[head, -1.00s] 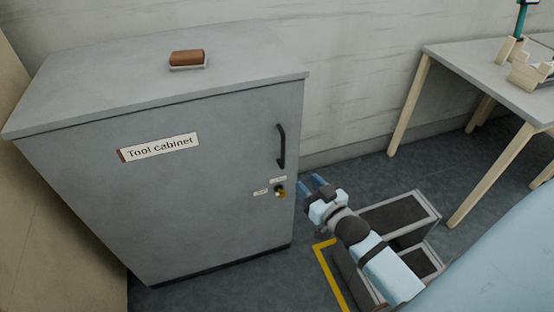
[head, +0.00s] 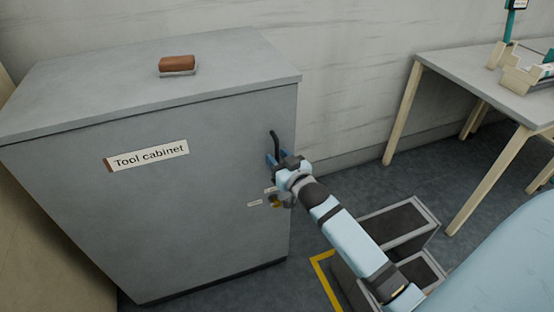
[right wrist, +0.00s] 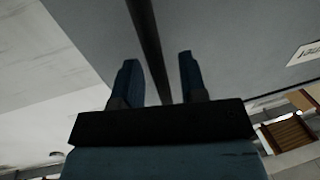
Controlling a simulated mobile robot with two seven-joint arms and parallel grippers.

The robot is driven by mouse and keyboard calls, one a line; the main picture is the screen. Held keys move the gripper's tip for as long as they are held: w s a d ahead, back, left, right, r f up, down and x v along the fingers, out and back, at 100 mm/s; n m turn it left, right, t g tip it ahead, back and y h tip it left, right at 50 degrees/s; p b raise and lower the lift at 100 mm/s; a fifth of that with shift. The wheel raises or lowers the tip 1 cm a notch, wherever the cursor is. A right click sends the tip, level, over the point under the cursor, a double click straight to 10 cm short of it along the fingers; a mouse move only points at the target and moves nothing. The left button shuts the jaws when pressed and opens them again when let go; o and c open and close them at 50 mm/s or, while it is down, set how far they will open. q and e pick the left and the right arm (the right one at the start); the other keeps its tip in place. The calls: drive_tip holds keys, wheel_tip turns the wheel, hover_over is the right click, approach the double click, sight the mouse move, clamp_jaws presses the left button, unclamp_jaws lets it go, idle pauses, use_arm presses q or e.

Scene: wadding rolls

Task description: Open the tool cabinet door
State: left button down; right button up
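The grey tool cabinet (head: 190,220) stands at the left in the head view, its door shut, with a "Tool cabinet" label (head: 148,156). Its black vertical handle (head: 275,142) is near the door's right edge; my right gripper hides the lower part. My right gripper (head: 274,160) is at the handle. In the right wrist view its two blue fingers (right wrist: 158,80) are apart, with the dark handle bar (right wrist: 148,45) between them and gaps on both sides. A brass-coloured lock (head: 275,201) sits below the gripper, partly hidden. My left gripper is not in view.
Grey open boxes (head: 400,228) stand on the floor right of the cabinet, by yellow floor tape (head: 325,280). A table (head: 490,80) stands at the right.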

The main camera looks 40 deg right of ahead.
drive_tip(key=shift+w, duration=0.3)
clamp_jaws()
drive_tip(key=shift+s, duration=0.1)
